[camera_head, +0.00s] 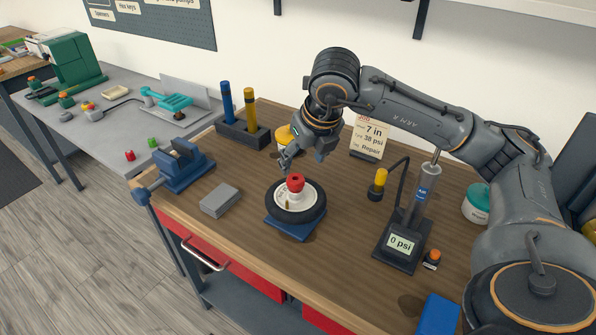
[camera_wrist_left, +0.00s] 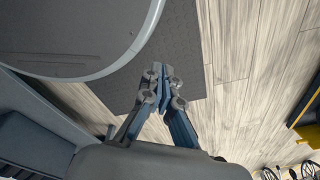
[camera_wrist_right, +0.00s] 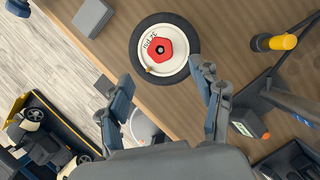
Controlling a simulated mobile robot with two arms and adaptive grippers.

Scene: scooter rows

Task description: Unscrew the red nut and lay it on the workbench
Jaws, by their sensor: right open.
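The red nut (camera_head: 296,182) sits on the hub of a small wheel (camera_head: 284,215) with a black tyre and pale rim. The wheel lies flat on a blue base (camera_head: 292,230) on the wooden workbench (camera_head: 345,235). In the right wrist view the nut (camera_wrist_right: 165,49) is a red hexagon with a dark centre, ahead of the fingertips. My right gripper (camera_head: 287,160) is open and empty, just above and behind the nut, apart from it. It also shows in the right wrist view (camera_wrist_right: 155,80). My left gripper (camera_wrist_left: 162,80) looks shut and empty over the floor.
A grey block (camera_head: 220,200) and blue vise (camera_head: 183,165) stand left of the wheel. A pump with gauge (camera_head: 402,242) and a yellow-handled tool (camera_head: 378,184) stand right. A tool holder (camera_head: 243,132) and card (camera_head: 370,137) are behind. Bench room in front of the wheel is clear.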

